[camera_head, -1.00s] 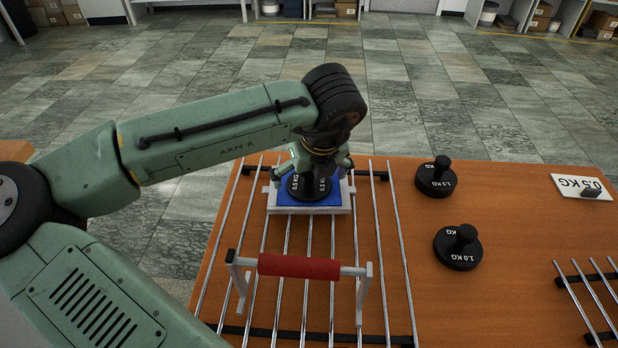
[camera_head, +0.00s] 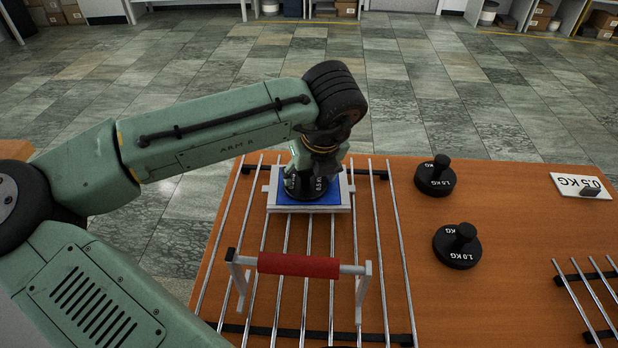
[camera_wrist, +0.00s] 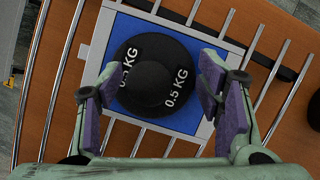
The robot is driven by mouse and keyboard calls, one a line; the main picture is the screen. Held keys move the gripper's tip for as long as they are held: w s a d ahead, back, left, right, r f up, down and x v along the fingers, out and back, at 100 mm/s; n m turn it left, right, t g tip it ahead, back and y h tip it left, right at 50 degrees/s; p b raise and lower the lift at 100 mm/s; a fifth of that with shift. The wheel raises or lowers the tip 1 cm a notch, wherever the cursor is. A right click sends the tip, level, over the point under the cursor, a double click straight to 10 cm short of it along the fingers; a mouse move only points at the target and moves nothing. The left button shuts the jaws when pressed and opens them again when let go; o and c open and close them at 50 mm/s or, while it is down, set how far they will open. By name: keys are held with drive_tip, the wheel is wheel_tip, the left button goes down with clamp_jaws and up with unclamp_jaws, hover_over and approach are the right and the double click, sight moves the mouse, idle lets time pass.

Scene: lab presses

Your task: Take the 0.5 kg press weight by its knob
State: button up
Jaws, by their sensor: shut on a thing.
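The 0.5 kg press weight (camera_head: 303,190) is a black disc with a knob and white "0.5 KG" lettering. It sits on the blue plate (camera_head: 338,197) with a pale frame, on the metal rods. In the wrist view the weight (camera_wrist: 150,50) lies between the purple finger pads, with its knob in the middle. In the head view the gripper hides most of the knob.
A red-handled bar (camera_head: 299,266) stands upright on the rods in front of the plate. A 1.5 kg weight (camera_head: 434,180) and a 1.0 kg weight (camera_head: 456,250) stand to the right. A "0.5 KG" sign (camera_head: 570,184) and another rod rack (camera_head: 590,300) are further right.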

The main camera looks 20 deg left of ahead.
drive_tip(key=shift+s+f, duration=0.2)
drive_tip(key=shift+f, duration=0.05)
drive_tip(key=c, duration=0.8)
clamp_jaws()
drive_tip(key=shift+a+r, duration=0.1)
